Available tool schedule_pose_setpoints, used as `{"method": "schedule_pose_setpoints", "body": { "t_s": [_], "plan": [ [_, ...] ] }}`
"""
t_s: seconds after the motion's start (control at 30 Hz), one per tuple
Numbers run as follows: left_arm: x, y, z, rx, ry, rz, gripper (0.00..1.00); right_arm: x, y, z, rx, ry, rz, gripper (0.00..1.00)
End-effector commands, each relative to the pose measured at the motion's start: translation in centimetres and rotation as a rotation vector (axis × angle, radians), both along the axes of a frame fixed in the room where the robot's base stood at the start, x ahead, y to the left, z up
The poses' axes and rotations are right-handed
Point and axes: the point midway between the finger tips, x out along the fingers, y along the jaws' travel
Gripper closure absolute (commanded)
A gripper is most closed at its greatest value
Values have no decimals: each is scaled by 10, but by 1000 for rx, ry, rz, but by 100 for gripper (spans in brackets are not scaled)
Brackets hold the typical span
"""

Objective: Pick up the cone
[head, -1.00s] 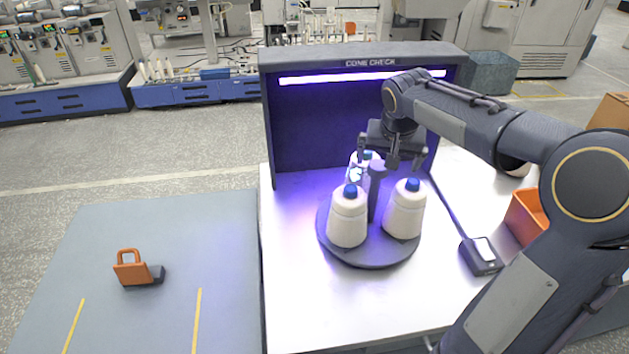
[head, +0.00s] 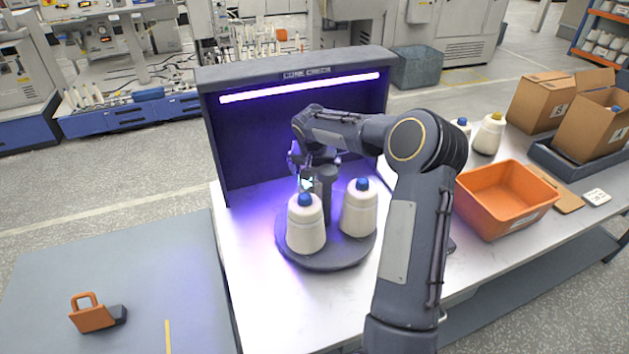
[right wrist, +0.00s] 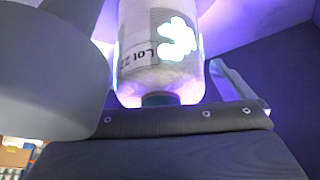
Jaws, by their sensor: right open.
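Two white cones with blue tips, one (head: 306,225) at front left and one (head: 359,210) at front right, stand upright on a dark round turntable (head: 322,262). A third cone stands behind them, mostly hidden in the head view; its glowing patch (head: 307,184) shows. In the right wrist view this cone (right wrist: 155,65) appears tip down, with a teal tip, a "Lot" label and the glowing patch. My right gripper (head: 312,163) is open at this rear cone, near its top; contact cannot be told. My left gripper is out of view.
The dark inspection booth (head: 290,75) with a violet lamp surrounds the back of the turntable, whose central post (head: 328,190) is close to my gripper. An orange bin (head: 505,198), cartons (head: 592,125) and other cones (head: 489,133) stand at the right.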

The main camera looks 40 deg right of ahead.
Motion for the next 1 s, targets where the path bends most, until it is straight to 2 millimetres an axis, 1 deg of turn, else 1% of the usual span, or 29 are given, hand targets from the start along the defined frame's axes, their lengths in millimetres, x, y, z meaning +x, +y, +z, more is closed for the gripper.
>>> {"method": "schedule_pose_setpoints", "body": {
  "t_s": [0.2, 0.27, 0.7, 0.77, 0.8, 1.0],
  "plan": [
    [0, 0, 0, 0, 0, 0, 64, 0, 0, -1, 0, -1, 0, 0],
    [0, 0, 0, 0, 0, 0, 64, 0, 0, -1, 0, -1, 0, 7],
    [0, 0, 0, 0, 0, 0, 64, 0, 0, -1, -1, -1, 0, 64],
    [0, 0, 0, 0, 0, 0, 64, 1, 0, 0, -1, -3, 0, 70],
    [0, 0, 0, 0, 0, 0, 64, 1, 0, 0, -1, -3, 0, 77],
    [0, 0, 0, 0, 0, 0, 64, 1, 0, 1, -1, -3, 0, 77]
  ]
}}
